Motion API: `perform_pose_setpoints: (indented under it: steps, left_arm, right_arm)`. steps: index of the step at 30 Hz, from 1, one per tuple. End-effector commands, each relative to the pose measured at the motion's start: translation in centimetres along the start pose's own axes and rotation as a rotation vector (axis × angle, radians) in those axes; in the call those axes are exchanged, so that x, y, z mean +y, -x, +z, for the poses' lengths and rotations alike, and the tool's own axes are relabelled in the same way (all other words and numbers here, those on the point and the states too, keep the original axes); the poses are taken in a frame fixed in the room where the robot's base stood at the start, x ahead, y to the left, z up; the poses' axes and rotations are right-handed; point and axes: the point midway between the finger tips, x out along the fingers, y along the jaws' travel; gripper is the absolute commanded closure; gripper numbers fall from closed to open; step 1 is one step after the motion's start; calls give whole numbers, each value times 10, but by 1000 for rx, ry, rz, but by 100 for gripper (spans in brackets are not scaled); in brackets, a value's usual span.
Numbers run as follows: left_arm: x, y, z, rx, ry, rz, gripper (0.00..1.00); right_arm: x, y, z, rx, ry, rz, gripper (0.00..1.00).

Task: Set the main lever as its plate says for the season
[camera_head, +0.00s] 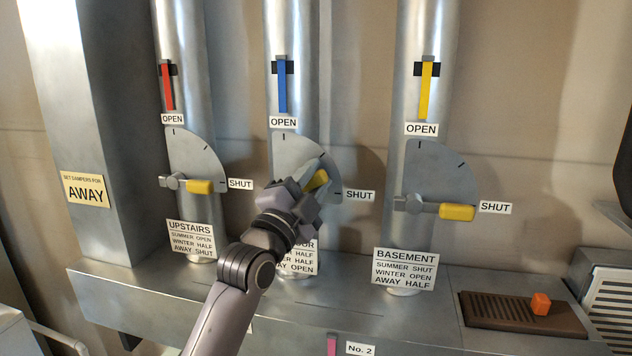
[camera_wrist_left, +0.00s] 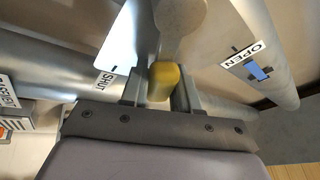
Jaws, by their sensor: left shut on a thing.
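The middle pipe's lever has a yellow handle (camera_head: 317,180); it also shows in the left wrist view (camera_wrist_left: 163,80). My left gripper (camera_head: 312,184) is shut on this handle, which slants up to the right, a little above the SHUT label (camera_head: 358,196). The OPEN label (camera_head: 283,122) is above the dial. A yellow sign (camera_head: 87,190) reads "SET DAMPERS FOR AWAY". My right gripper is not in view.
The upstairs lever (camera_head: 198,186) on the left and the basement lever (camera_head: 456,211) on the right both point at SHUT. A metal ledge (camera_head: 225,292) runs below the pipes. An orange cube (camera_head: 541,303) sits on a brown grille (camera_head: 490,312) at the right.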

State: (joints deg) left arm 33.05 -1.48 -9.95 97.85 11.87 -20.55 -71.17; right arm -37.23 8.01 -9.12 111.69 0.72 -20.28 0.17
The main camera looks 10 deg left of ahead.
Motion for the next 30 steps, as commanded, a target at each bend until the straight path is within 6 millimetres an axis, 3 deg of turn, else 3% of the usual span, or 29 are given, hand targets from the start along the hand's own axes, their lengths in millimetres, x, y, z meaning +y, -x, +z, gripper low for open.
perform_pose_setpoints:
  steps: [9,23,24,25,30]
  left_arm:
    - [-7,-1,2,-23,99,-38,100]
    - [-7,-1,2,-26,111,-43,100]
    - [-7,-1,2,-26,111,-43,60]
    - [-7,-1,2,-26,111,-43,50]
    - [-8,-1,2,-25,110,-44,49]
  right_arm:
    - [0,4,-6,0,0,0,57]
    - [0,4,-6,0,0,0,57]
    - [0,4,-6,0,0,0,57]
    - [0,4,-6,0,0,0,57]
    - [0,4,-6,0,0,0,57]
